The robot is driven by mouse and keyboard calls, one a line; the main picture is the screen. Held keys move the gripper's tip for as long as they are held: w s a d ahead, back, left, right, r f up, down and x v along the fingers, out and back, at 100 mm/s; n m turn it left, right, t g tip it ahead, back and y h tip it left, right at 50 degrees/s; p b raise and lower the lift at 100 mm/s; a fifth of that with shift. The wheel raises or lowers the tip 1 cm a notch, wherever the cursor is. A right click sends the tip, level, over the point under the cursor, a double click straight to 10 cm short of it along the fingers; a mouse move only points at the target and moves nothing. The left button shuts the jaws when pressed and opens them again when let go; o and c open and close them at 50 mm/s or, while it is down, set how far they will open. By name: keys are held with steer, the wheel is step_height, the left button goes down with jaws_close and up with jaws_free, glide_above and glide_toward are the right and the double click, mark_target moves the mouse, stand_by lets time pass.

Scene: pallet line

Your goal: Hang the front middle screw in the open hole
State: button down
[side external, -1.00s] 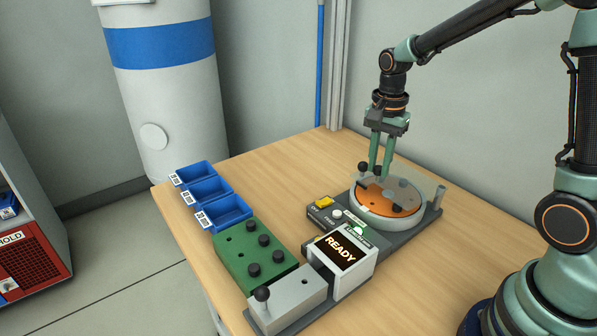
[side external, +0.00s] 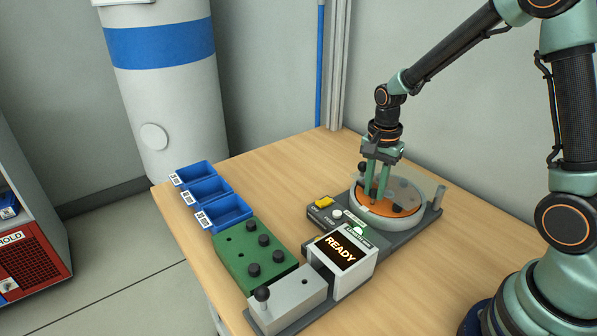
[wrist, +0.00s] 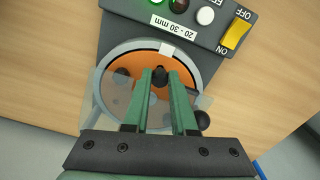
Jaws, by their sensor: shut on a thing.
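My gripper (side external: 373,196) is low over the orange disc (side external: 380,207) inside the pale ring of the sorting station. In the wrist view my gripper (wrist: 160,84) is shut on a black-headed screw (wrist: 160,75), which sits between the fingertips near the disc's upper part. Whether the screw's tip is in a hole is hidden by the fingers. Another dark round head (side external: 397,208) shows on the disc to the right of the fingers. The wrist view shows the disc (wrist: 122,62) partly behind the clear guard and fingers.
A clear guard (side external: 425,187) and a black ball knob (side external: 362,167) stand close to the fingers. The station has a yellow switch (side external: 324,202) and a READY screen (side external: 342,251). A green block (side external: 229,256) holds several black screws. Blue bins (side external: 231,213) stand at left.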

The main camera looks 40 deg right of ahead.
mark_target(374, 191)
steer(key=shift+f, duration=0.4)
steer(key=c, duration=1)
jaws_free()
step_height(374, 191, up, 12)
steer(key=s+a+r+n+t, duration=0.5)
steer(key=s+n, duration=0.4)
steer(key=n, duration=0.6)
steer(key=shift+s+a+r+t, duration=0.2)
steer(key=shift+a+r+t, duration=0.1)
steer(key=shift+a+r, duration=0.2)
